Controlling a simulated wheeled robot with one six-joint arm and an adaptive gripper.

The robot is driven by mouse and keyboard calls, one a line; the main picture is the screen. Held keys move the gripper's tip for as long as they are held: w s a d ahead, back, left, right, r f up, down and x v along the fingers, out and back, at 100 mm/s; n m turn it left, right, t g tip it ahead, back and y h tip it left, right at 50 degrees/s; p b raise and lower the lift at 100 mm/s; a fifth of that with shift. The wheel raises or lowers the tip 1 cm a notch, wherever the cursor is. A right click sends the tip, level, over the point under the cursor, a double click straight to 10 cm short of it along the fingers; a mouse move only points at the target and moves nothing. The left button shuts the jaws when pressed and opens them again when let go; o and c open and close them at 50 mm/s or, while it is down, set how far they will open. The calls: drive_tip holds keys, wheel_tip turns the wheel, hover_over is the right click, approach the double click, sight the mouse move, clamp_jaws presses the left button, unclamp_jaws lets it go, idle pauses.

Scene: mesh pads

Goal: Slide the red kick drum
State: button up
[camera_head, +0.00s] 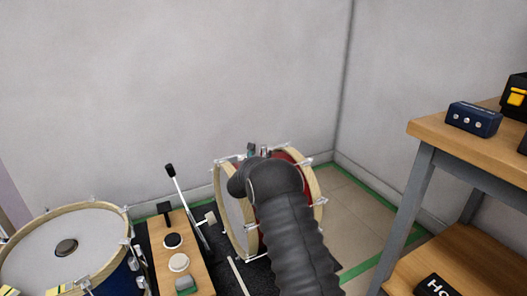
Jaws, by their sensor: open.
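The red kick drum (309,184) stands on its side on the floor near the room's corner. It has pale wooden hoops, a whitish head facing left, and silver lugs and rods. My dark, ribbed arm reaches up from the bottom of the picture and crosses in front of the drum, hiding much of its middle. My gripper is hidden behind the arm's bent end, so its place relative to the drum and any contact cannot be told. Small grey and greenish parts show at the drum's top edge; I cannot tell what they belong to.
A blue drum (65,245) with a white head stands at lower left. A wooden board (170,250) with round pads and an upright lever (183,195) lie between the drums. A wooden shelf (470,150) stands at right, holding a blue box (473,119). Tiled floor (345,215) right of the kick drum is clear.

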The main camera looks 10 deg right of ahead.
sight(262, 152)
drive_tip(key=shift+x, duration=1.95)
clamp_jaws()
